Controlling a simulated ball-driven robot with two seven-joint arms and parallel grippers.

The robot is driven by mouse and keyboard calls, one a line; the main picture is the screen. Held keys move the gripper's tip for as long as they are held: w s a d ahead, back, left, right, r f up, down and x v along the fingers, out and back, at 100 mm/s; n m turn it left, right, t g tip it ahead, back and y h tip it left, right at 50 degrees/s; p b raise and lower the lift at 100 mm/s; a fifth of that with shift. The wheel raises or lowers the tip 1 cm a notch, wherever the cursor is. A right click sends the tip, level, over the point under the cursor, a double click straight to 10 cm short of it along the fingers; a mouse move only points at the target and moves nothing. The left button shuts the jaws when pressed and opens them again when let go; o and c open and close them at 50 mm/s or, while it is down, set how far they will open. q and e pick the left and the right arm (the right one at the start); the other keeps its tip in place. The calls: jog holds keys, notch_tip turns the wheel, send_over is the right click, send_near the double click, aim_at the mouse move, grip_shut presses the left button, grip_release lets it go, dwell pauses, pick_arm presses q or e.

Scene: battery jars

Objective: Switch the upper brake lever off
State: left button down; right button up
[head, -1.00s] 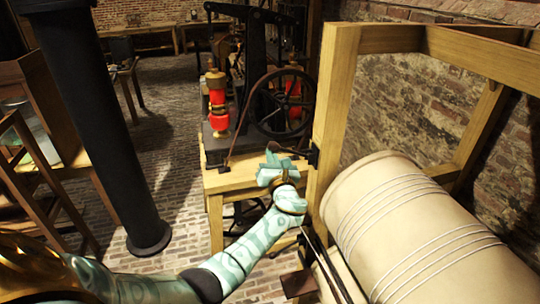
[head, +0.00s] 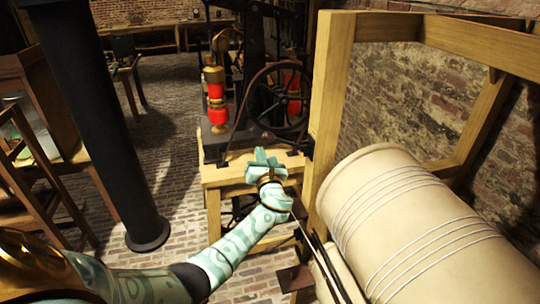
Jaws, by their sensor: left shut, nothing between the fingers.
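A small dark lever with a black bracket (head: 306,145) sits on the left side of the tall wooden post, beside the drum. It looks like the upper brake lever, but it is small and its exact position is hard to tell. My left gripper (head: 262,158) is shut and empty. It appears just left of and slightly below the bracket, in front of the wooden bench with the engine. I cannot tell whether it touches the lever. My right gripper is not in view.
The wooden frame post (head: 327,120) and the large pale drum (head: 420,220) wound with wire fill the right. Dark rods (head: 322,262) run low beside the drum. A flywheel (head: 280,102) stands behind my gripper. A black column (head: 105,130) stands left; brick floor lies between.

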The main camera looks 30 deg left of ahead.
pick_arm(q)
jog(key=v, duration=0.9)
jog(key=shift+d, duration=0.25)
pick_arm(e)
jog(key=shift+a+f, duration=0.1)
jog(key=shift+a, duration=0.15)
pick_arm(q)
jog(key=shift+s+a+r, duration=0.1)
jog(key=shift+s, duration=0.05)
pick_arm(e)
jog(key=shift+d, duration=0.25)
